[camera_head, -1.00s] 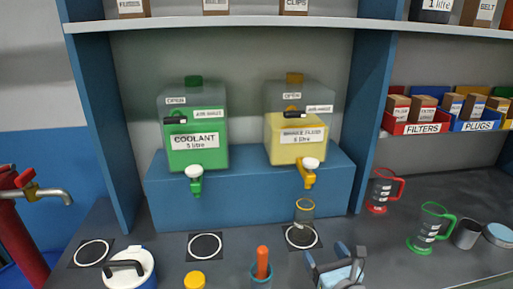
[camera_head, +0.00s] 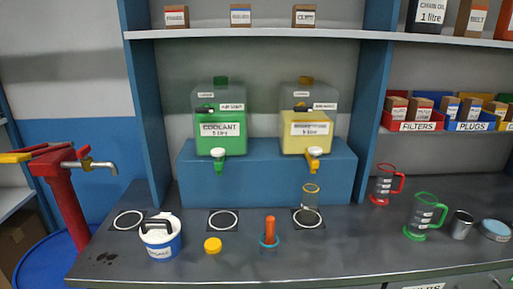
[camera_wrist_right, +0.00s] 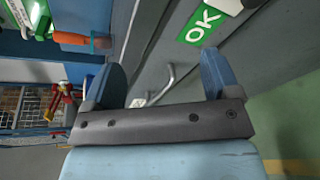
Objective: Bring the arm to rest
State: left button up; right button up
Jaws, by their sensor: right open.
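My right gripper (camera_wrist_right: 160,85) shows in the right wrist view with its two blue fingers wide apart and nothing between them. It is in front of the grey workbench front, near a drawer or door handle (camera_wrist_right: 155,85). Neither gripper shows in the head view. The worktop (camera_head: 330,255) stands with a green coolant tank (camera_head: 220,130) and a yellow tank (camera_head: 305,130) on a blue stand (camera_head: 268,183).
A white-and-blue tub (camera_head: 160,240), a yellow cap (camera_head: 213,245) and an orange-handled tool in a teal holder (camera_head: 269,232) stand near the front. Red (camera_head: 383,186) and green (camera_head: 421,217) jugs stand right. A red post with a tap (camera_head: 65,195) rises at left.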

jog(key=s+a+f+m+g, duration=0.1)
jog(key=s+f+m+g, duration=0.1)
jog(key=s+f+m, duration=0.65)
jog(key=s+f+m+g, duration=0.2)
jog(key=s+f+m, duration=0.2)
jog(key=s+m, duration=0.8)
pick_arm(q)
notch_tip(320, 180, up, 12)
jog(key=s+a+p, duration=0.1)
jog(key=p, duration=1.3)
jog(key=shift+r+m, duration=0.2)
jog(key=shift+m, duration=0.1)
pick_arm(e)
notch_tip(320, 180, up, 13)
jog(key=w+m, duration=0.3)
jog(key=shift+d+f+y, duration=0.15)
jog(key=shift+d+y, duration=0.1)
jog(key=shift+y, duration=0.05)
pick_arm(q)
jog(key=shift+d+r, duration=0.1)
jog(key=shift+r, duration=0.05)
